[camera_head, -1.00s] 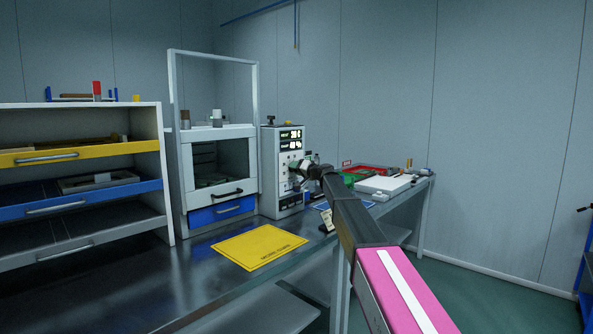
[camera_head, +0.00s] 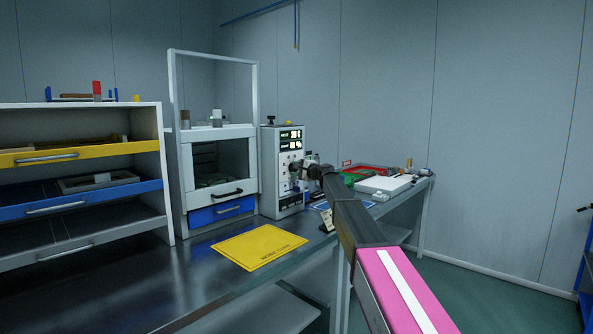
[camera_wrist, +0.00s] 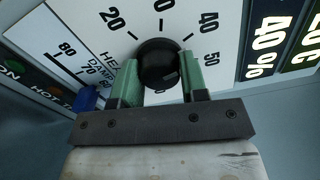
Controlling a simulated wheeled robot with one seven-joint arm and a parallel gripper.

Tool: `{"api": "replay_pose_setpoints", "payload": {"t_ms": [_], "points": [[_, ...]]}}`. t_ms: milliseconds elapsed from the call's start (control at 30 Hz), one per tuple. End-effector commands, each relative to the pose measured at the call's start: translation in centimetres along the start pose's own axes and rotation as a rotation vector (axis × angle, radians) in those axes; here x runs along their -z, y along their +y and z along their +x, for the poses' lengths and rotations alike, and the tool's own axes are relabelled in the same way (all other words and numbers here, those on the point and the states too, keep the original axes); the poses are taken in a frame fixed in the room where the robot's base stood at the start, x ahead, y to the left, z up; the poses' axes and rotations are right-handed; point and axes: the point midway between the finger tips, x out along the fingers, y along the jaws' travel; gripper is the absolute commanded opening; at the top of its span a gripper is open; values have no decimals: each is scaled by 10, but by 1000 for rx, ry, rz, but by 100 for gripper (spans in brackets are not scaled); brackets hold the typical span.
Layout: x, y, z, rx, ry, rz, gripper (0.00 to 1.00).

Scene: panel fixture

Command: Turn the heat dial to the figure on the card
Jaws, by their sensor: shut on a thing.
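The heat dial is a round black knob (camera_wrist: 158,64) on a white panel face with figures such as 20, 30, 40 and 50 around it in the wrist view. My gripper (camera_wrist: 158,82) has green fingers closed on the knob from both sides. The knob's pointer is not clear. In the head view my gripper (camera_head: 302,167) is at the front of the panel unit (camera_head: 269,165) and partly hides its controls. A small card (camera_head: 327,219) stands on the bench edge in front of the unit; its figure is too small to read.
A blue knob (camera_wrist: 87,98) sits beside a second scale at lower left in the wrist view. Lit readouts (camera_wrist: 267,45) are at the right. A glass-fronted cabinet (camera_head: 218,160) stands left of the panel unit. A yellow mat (camera_head: 258,247) lies on the bench.

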Motion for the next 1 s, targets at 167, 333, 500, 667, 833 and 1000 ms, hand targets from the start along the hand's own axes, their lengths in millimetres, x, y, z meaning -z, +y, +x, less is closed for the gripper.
{"api": "replay_pose_setpoints", "payload": {"t_ms": [167,333,500,667,833,1000], "points": [[0,0,0,-1,0,165,16],[0,0,0,-1,0,313,16],[0,0,0,-1,0,437,16],[0,0,0,-1,0,522,16],[0,0,0,-1,0,578,16],[0,1,0,-1,0,604,16]]}}
